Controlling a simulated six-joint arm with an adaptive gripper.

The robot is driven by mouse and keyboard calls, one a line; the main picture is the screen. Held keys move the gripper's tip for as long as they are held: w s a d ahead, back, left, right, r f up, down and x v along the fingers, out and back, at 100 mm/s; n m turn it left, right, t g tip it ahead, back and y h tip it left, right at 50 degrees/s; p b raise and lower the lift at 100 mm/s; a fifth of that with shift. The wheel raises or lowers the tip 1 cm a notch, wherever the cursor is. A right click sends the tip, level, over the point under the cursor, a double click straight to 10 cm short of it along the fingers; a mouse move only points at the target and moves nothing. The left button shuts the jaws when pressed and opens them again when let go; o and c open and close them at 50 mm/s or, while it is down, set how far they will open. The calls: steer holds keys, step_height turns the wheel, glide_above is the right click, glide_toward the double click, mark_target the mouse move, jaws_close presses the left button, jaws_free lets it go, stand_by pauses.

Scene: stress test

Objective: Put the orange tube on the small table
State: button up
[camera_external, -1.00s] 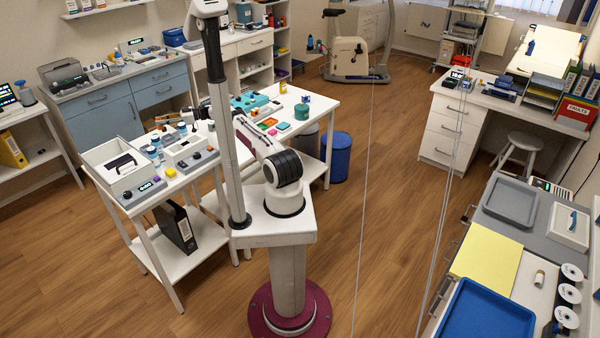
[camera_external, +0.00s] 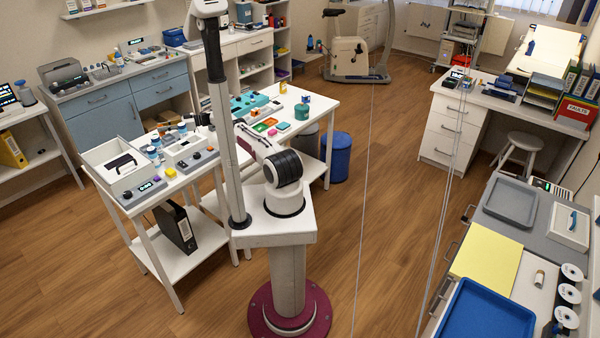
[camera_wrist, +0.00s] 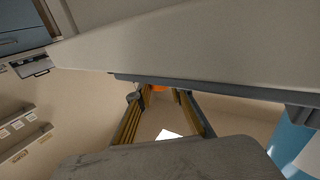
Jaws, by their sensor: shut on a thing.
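My gripper (camera_wrist: 163,94) shows in the wrist view, with its two long fingers reaching away from the camera. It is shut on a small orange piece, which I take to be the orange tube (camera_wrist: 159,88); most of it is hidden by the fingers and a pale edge. In the external view my arm reaches behind the column toward the back left, and the gripper and tube are too small to make out. White tables stand left (camera_external: 150,219) and behind (camera_external: 318,104) my base; I cannot tell which is the small table.
The left table carries a white box (camera_external: 117,168), control devices (camera_external: 191,150) and small jars. The back table holds a teal case (camera_external: 250,104) and coloured trays. A blue bin (camera_external: 336,158) stands beside it.

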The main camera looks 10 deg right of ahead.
steer(key=shift+f, duration=0.4)
steer(key=o, duration=1)
steer(key=shift+d+r, duration=0.1)
steer(key=shift+r, duration=0.1)
steer(key=shift+v, duration=5.9)
